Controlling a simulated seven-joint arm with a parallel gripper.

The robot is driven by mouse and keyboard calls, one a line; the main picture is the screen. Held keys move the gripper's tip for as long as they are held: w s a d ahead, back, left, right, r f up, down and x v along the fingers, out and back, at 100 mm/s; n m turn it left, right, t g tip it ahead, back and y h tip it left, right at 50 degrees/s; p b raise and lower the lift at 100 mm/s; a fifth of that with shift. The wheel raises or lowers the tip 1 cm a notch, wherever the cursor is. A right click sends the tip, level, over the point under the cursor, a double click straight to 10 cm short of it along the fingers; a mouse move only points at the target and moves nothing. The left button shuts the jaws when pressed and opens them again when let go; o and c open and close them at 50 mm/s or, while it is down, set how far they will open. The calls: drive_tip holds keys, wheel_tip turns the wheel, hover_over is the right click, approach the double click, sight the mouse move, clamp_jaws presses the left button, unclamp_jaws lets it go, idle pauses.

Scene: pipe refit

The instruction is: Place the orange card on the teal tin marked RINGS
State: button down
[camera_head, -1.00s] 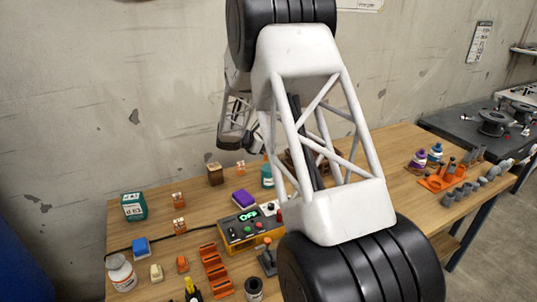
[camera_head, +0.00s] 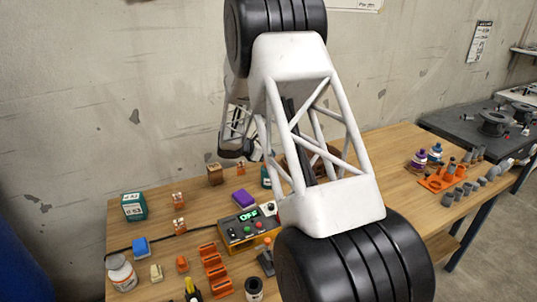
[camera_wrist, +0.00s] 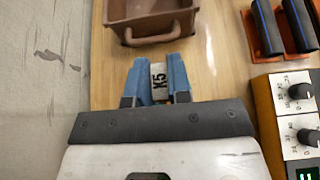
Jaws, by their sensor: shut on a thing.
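My gripper (camera_wrist: 156,73) has blue fingers and is shut on a small piece with a white label marked K5 (camera_wrist: 158,82). Its body is mostly hidden between the fingers, so I cannot tell whether it is the orange card. In the head view the fingertips cannot be made out behind my arm. A teal tin (camera_head: 133,207) with a white label stands at the left of the table. Another teal tin (camera_head: 266,176) is partly hidden by my arm at the back. The word RINGS cannot be read on either. Small orange pieces stand nearby (camera_head: 178,199).
A brown bin (camera_wrist: 150,38) lies just beyond my fingertips. A yellow control box (camera_head: 243,232) with knobs and a green display stands mid-table. A purple block (camera_head: 243,198), a brown block (camera_head: 215,174) and a blue block (camera_head: 141,246) stand around. Bare wood shows between them.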

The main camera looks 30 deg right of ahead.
drive_tip(key=shift+f, duration=0.2)
drive_tip(key=c, duration=1.1)
unclamp_jaws()
drive_tip(key=shift+o, duration=0.2)
drive_tip(key=shift+r, duration=0.2)
drive_tip(key=shift+a, duration=0.15)
drive_tip(key=v, duration=1.1)
drive_tip(key=shift+a+r, duration=0.25)
